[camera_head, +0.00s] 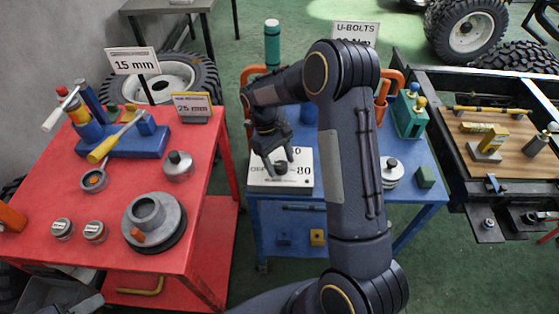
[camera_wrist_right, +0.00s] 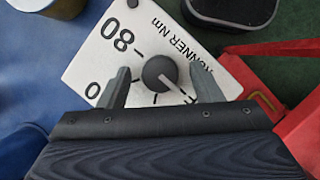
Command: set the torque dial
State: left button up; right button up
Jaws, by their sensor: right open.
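The torque dial (camera_head: 281,168) is a round dark knob on a white panel (camera_head: 262,183) marked OFF and 80, on the blue cart. In the right wrist view the dial (camera_wrist_right: 159,72) has a pale pointer line aimed at the lower right, toward a partly hidden letter. The panel (camera_wrist_right: 95,55) there reads 80, 0 and RUNNER Nm. My right gripper (camera_head: 278,160) is open above the panel. Its fingers stand on either side of the dial, apart from it in the picture; their height above the panel is unclear. My left gripper is out of view.
A red table (camera_head: 205,170) with tools stands left. A framed workbench (camera_head: 450,150) stands right. My right arm hides part of the cart.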

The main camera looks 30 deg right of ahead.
jog(key=v, duration=0.7)
jog(key=shift+r, duration=0.3)
jog(key=shift+w, duration=0.1)
